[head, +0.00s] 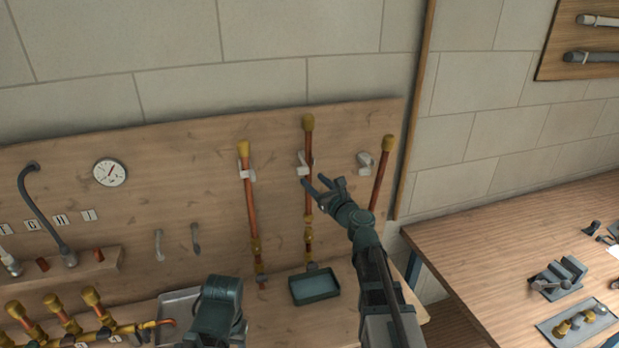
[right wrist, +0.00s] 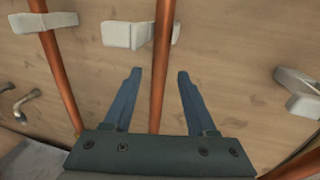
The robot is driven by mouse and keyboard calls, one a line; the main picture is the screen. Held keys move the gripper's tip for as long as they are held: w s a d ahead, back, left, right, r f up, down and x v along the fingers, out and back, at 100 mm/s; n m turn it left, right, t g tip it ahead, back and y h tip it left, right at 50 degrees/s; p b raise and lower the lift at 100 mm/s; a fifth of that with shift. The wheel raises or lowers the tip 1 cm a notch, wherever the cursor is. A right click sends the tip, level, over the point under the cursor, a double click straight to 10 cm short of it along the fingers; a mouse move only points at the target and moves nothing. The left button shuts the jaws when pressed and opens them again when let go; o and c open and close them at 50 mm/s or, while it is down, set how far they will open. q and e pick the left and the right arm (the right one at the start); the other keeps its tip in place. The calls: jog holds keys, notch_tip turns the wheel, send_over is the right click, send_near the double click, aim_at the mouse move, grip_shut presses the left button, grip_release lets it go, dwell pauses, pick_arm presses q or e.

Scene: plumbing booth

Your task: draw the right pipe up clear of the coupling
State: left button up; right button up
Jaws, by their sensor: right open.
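Three upright copper pipes with brass-coloured caps stand against the wooden board. The left pipe (head: 249,200) and the middle pipe (head: 308,150) sit at white clips, with brass couplings (head: 308,235) low on them. The rightmost pipe (head: 381,170) leans right, apart from its clip (head: 366,161); my right arm hides its lower end. My right gripper (head: 326,184) is open at the middle pipe, below its clip (head: 304,168). In the right wrist view the middle pipe (right wrist: 162,75) runs between the spread fingers (right wrist: 157,80), with a gap each side. My left gripper's fingers are out of view.
A dark green tray (head: 314,287) sits below the middle pipe. A brass manifold (head: 110,332) is at lower left, with a gauge (head: 110,172) above. A wooden bench (head: 500,230) with fittings stands at right. The board between the left and middle pipes is bare.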

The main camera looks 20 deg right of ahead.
jog(key=v, duration=0.9)
jog(key=shift+s, duration=0.35)
jog(key=shift+d, duration=0.1)
jog(key=s+a+f+n+g+y+b, duration=0.1)
jog(key=s+a+f+n+g+y, duration=0.15)
jog(key=a+f+n+g, duration=0.5)
jog(key=s+a+f+n+g+y+b, duration=0.15)
jog(key=s+a+f+n, duration=0.3)
jog(key=a+n, duration=0.75)
jog(key=s+a+f+n+g+h, duration=0.2)
jog(key=s+a+f+n+g, duration=0.3)
jog(key=s+f+n, duration=0.25)
jog(key=s+d+f+n+g+h, duration=0.4)
jog(key=s+n+h, duration=0.3)
jog(key=n, duration=0.3)
jog(key=shift+s+d+f+b, duration=0.25)
jog(key=shift+s+f+b, duration=0.05)
jog(key=shift+s+f, duration=0.4)
